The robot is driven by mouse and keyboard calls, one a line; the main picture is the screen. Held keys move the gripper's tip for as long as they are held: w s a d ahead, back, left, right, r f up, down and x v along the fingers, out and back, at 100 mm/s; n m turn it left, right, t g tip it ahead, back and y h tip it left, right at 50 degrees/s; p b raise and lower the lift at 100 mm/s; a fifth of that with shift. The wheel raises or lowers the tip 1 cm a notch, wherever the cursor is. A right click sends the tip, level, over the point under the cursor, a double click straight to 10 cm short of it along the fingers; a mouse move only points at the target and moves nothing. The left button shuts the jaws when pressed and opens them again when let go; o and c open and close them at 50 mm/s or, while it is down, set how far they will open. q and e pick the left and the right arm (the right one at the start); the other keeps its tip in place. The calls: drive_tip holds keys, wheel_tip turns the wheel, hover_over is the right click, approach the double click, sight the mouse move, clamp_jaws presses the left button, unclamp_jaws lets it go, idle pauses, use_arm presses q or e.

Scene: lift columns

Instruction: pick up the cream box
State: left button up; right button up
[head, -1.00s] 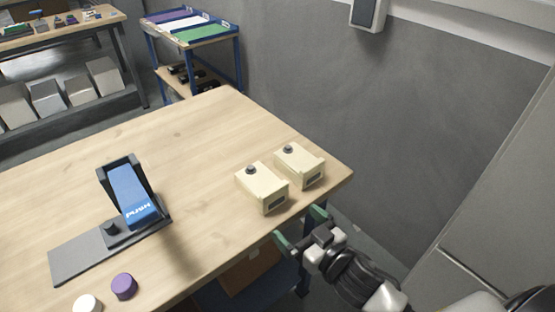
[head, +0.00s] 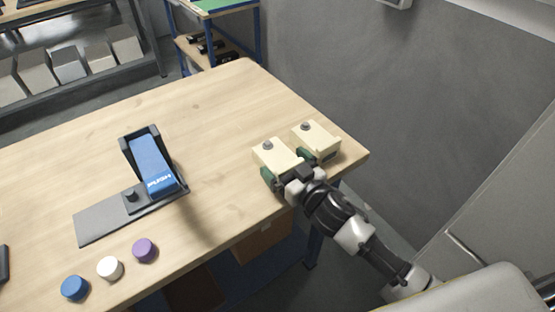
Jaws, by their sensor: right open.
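Two cream boxes, each with a dark knob on top, sit side by side near the right corner of the wooden table. The left cream box (head: 274,153) is partly hidden at its front by my right gripper. The right cream box (head: 316,138) shows a dark panel on its front end. My right gripper (head: 286,170) is open, with one green finger at the left side of the left box and the other in front of the gap between the boxes. I cannot tell whether the fingers touch the box. My left gripper is not in view.
The table (head: 222,110) has a blue push lever device (head: 153,164) on a grey plate at left. A purple knob (head: 145,250), a white knob (head: 110,268) and a blue knob (head: 74,288) lie near the front edge. A grey wall stands behind the boxes.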

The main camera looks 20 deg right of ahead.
drive_tip(key=shift+c, duration=0.3)
drive_tip(key=c, duration=1)
drive_tip(key=shift+r, duration=0.1)
